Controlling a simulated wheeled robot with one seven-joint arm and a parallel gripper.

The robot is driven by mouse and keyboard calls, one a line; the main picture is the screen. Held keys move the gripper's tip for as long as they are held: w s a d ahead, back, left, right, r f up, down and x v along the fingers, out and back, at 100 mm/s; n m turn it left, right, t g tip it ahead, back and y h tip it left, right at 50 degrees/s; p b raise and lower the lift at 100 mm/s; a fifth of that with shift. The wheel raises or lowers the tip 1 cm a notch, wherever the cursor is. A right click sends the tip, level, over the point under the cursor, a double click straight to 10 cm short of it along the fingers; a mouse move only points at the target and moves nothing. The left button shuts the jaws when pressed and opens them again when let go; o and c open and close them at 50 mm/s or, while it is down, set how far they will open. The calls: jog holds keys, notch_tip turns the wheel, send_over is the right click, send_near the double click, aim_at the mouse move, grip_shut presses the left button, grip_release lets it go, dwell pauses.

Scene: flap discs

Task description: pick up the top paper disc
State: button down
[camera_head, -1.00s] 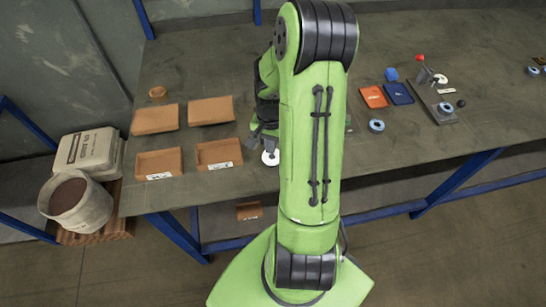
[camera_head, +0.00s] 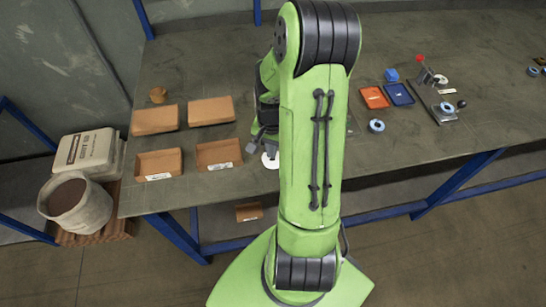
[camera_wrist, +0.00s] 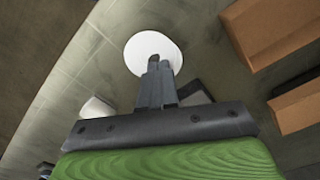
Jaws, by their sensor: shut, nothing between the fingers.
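A round white paper disc (camera_wrist: 140,50) lies flat on the bench top in the wrist view. It also shows in the head view, as a small white patch (camera_head: 270,162) partly hidden by my arm. Whether it is one disc or a stack, I cannot tell. My gripper (camera_wrist: 159,64) has its two fingers together with nothing between them, and the tips overlap the near part of the disc in the wrist view. I cannot tell whether they touch it. In the head view my gripper (camera_head: 260,140) is mostly hidden behind my green arm.
Brown trays stand left of the disc, including a labelled front tray (camera_head: 219,155). The bench's front edge runs close to the disc. Farther right are an orange tray (camera_head: 374,97), a blue tray (camera_head: 399,94), a blue ring (camera_head: 376,126) and a grey fixture (camera_head: 436,99).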

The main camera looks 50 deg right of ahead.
jog(key=shift+s+a, duration=0.2)
jog(key=shift+s, duration=0.1)
notch_tip(320, 180, up, 6)
jog(key=p, duration=0.5)
jog(key=shift+r, duration=0.15)
jog(key=c, duration=1.8)
grip_release()
jog(key=shift+c, duration=0.2)
